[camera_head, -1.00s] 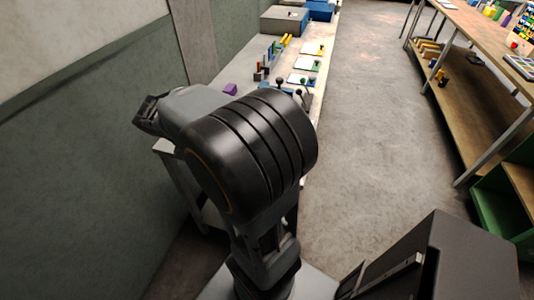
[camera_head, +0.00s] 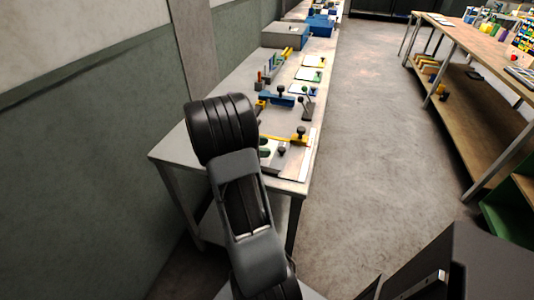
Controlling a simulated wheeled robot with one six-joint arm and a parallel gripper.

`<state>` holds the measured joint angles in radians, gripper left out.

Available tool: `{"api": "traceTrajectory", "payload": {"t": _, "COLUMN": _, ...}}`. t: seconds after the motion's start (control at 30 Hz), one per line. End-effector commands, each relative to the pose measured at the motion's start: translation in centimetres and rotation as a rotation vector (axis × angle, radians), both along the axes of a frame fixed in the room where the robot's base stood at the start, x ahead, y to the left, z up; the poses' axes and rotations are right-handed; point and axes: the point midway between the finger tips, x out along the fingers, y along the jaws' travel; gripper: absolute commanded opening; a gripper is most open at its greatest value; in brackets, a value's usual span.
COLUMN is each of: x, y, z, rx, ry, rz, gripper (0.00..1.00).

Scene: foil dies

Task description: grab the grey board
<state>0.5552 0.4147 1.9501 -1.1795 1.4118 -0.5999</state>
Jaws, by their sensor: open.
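A flat light grey board (camera_head: 291,163) lies near the front right end of the long table, partly behind my arm. A yellow bar (camera_head: 291,140) with a black knob crosses its far side, and a dark knob and green pieces show near it. I cannot tell for certain that this is the grey board of the task. My gripper is not in view; my black and grey arm stands in front of the table and hides part of its near left area.
The long grey table (camera_head: 181,143) runs along the left wall. A blue piece (camera_head: 281,100), white sheets (camera_head: 307,74) and a grey case (camera_head: 285,36) stand farther back. A wooden bench (camera_head: 460,90) is at right, with clear floor (camera_head: 365,130) between.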

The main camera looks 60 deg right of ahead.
Motion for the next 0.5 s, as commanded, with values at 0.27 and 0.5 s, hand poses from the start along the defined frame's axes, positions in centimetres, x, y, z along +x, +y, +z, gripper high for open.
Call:
{"api": "traceTrajectory", "payload": {"t": 0.27, "x": -1.1, "y": -1.4, "z": -0.8, "rx": 0.001, "ry": 0.0, "rz": -0.003, "gripper": 0.43}}
{"api": "traceTrajectory", "payload": {"t": 0.5, "x": -2.9, "y": -3.6, "z": -2.0, "rx": 0.001, "ry": 0.0, "rz": -0.003, "gripper": 0.43}}
